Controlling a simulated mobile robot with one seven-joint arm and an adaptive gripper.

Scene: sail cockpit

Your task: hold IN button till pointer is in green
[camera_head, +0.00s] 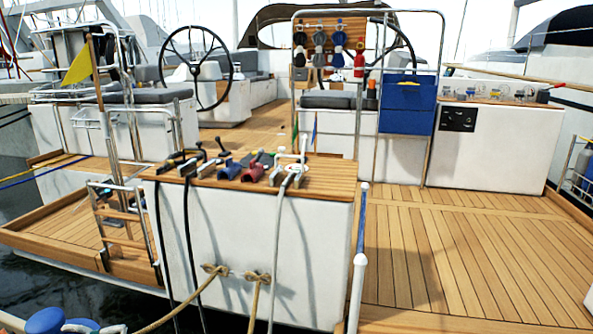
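I cannot make out an IN button, a pointer or a green zone; any such marks are too small to read here. A black panel (458,118) with small round features sits on the front of a white cabinet at the right. Several small instruments or fittings (495,91) stand in a row on that cabinet's wooden top, also too small to read. My gripper is not in view, so its place relative to the panel does not show.
A white console (250,250) with a wooden top bears several levers and clutches (240,167); lines hang down its front. A white-and-blue pole (357,275) stands beside it. A blue bin (407,105) hangs left of the panel. Teak deck (470,250) before the cabinet is clear.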

